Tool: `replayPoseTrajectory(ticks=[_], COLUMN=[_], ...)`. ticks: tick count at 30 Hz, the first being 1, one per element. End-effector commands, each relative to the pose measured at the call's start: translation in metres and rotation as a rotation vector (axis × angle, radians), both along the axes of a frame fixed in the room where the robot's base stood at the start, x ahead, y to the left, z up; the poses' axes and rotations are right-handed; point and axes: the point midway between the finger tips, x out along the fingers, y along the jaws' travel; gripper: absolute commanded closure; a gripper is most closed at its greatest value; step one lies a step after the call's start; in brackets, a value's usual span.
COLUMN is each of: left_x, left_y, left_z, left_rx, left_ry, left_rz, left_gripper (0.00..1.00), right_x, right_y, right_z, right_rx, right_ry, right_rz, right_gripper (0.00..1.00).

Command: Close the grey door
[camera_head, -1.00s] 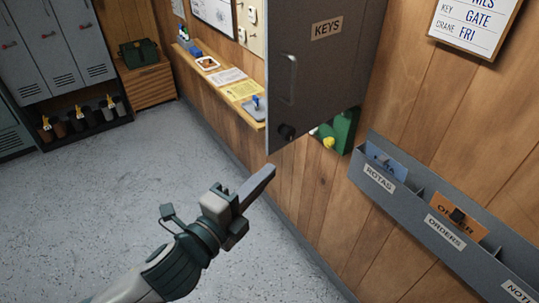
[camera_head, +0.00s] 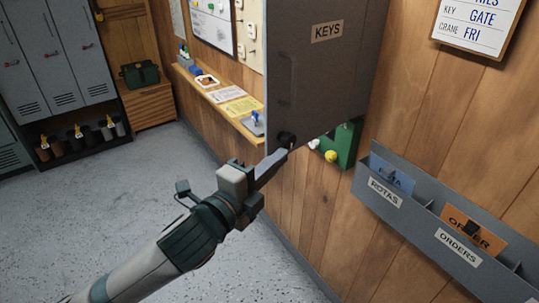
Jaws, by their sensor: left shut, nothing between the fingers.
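The grey door (camera_head: 330,75), labelled KEYS, stands open, swung out from the wooden wall. My left gripper (camera_head: 285,153) is shut and empty. Its fingertips are at the door's bottom edge, just below the knob; I cannot tell whether they touch it. My right gripper is not in view.
A grey wall rack (camera_head: 412,218) with cards, labelled ROTAS and ORDERS, hangs at the right. A wooden shelf (camera_head: 218,97) with papers runs along the wall left of the door. Grey lockers (camera_head: 55,55) stand far left. The floor (camera_head: 110,205) is clear.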

Motion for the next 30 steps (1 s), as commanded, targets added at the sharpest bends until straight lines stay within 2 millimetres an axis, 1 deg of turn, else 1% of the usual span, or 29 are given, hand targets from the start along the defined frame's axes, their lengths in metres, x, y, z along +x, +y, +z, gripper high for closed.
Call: replayPoseTrajectory(ticks=[1,7,23,30], left_x=[0.005,0.013,0.015,0.023], left_y=[0.004,0.013,0.015,0.026], left_z=[0.001,0.0,-0.001,0.0], left_rx=[0.002,0.001,0.001,0.002], left_ry=[0.002,0.001,0.001,-0.001], left_rz=[0.001,0.0,-0.004,-0.027], left_gripper=[1.0,1.0,1.0,1.0], right_x=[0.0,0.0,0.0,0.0], right_y=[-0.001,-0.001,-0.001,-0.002], right_z=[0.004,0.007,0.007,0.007], right_rx=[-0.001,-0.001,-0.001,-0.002], right_ry=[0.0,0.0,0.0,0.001], right_rz=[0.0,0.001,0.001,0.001], right_gripper=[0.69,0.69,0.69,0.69])
